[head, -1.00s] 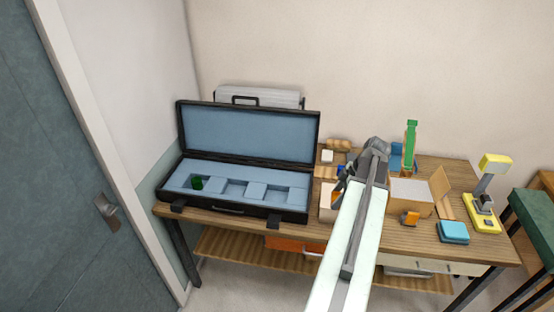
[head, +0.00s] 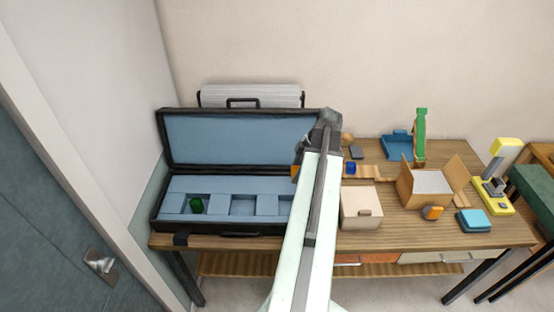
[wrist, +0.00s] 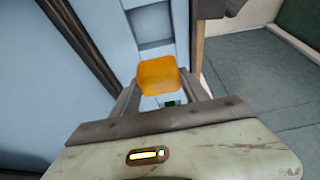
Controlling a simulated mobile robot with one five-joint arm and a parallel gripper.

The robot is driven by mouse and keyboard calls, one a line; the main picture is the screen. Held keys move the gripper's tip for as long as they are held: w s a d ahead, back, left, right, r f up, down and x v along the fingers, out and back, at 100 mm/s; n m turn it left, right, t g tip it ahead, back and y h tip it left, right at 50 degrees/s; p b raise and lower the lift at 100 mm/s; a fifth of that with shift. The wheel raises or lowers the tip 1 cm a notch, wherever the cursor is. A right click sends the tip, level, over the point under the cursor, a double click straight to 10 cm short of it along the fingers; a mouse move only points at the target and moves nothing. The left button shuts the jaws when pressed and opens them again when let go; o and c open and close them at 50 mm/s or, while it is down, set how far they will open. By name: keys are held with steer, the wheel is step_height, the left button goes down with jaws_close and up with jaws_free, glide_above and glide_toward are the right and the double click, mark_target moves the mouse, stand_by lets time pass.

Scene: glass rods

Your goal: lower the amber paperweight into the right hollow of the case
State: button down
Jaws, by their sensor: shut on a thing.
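The amber paperweight (wrist: 158,76) is an orange block held between the two fingers of my gripper (wrist: 165,92) in the wrist view. In the head view, a bit of amber (head: 295,172) shows at my gripper (head: 298,165), left of my arm and over the right part of the case. The open black case (head: 163,232) has a blue lining with a row of hollows. The left hollow holds a dark green piece (head: 196,205); the middle hollow (head: 243,206) looks empty. The right hollow (head: 280,208) is partly hidden by my arm. The paperweight appears above the lining.
The raised lid (head: 235,140) stands behind the hollows. Right of my arm are a beige box (head: 361,208), an open carton (head: 432,185), a blue block (head: 473,220) and a yellow lamp (head: 495,190). A green upright piece (head: 421,135) stands at the back.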

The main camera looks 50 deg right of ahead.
steer(key=shift+w, duration=0.3)
steer(key=shift+s+r, duration=0.1)
steer(key=shift+f, duration=0.25)
step_height(320, 180, down, 10)
steer(key=b, duration=1)
steer(key=shift+r, duration=0.25)
